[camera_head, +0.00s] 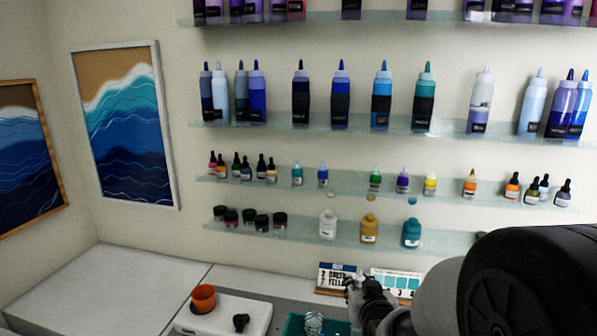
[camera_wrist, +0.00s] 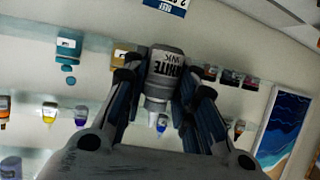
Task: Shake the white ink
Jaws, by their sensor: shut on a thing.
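The white ink bottle (camera_wrist: 163,70) is between the two fingers of my gripper (camera_wrist: 160,88) in the wrist view, its lettered label facing the camera. That view is upside down, and the bottle's base points to the top of the picture. My gripper is shut on the bottle. In the head view my gripper (camera_head: 362,296) is at the lower middle, in front of the wall and lower in the picture than the bottom shelf. The held bottle cannot be made out clearly there. A separate white bottle (camera_head: 328,225) stands on the bottom shelf.
Gold (camera_head: 369,229) and teal (camera_head: 411,233) bottles and dark jars (camera_head: 263,222) line the bottom shelf (camera_head: 299,237). Below are a small sign board (camera_head: 336,277), an orange cup (camera_head: 203,299) and a clear cup (camera_head: 313,323). The white counter at left (camera_head: 100,285) is bare.

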